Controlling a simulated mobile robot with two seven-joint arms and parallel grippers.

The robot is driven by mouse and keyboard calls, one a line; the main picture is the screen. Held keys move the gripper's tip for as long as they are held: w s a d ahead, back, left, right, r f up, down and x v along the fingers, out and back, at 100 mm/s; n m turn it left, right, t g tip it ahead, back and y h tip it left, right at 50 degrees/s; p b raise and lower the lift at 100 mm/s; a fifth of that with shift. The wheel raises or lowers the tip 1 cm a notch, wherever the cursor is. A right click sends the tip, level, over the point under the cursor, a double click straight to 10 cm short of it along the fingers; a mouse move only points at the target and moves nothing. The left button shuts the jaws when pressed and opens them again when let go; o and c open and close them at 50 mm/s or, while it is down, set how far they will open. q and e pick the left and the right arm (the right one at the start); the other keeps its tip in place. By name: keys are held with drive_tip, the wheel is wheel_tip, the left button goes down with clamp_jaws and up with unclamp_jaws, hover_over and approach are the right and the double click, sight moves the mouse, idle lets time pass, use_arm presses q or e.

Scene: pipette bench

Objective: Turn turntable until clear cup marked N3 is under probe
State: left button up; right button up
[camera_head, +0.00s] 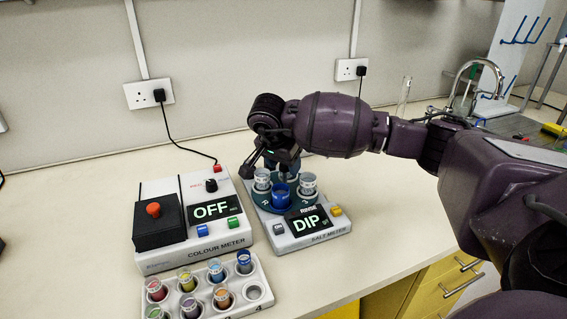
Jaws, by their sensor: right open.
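The salt meter (332,236) is a white box with a dark teal turntable (258,205) on top; its display reads DIP. Clear cups stand on the turntable, one at front left (262,180) and one at front right (308,184). A blue cup (281,196) stands between them at the front. I cannot read which cup is marked N3. My right gripper (268,170) is open, pointing down over the back left of the turntable. It hides the probe and the rear of the turntable; I cannot tell whether it touches anything. My left gripper is out of view.
The colour meter (190,252), display OFF, stands close at the left. A white rack (262,308) with several coloured cups and an empty hole is in front of it. A sink tap (474,68) is at the back right. The bench right of the salt meter is clear.

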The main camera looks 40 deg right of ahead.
drive_tip(key=shift+c, duration=0.2)
clamp_jaws()
drive_tip(key=shift+n+t, duration=0.3)
drive_tip(key=shift+n, duration=0.3)
drive_tip(key=shift+s+n+b, duration=0.1)
drive_tip(key=shift+n+b, duration=0.3)
drive_tip(key=shift+n, duration=0.1)
drive_tip(key=shift+n+t+y+b, duration=0.4)
drive_tip(key=shift+n+t, duration=0.2)
drive_tip(key=shift+n, duration=1.3)
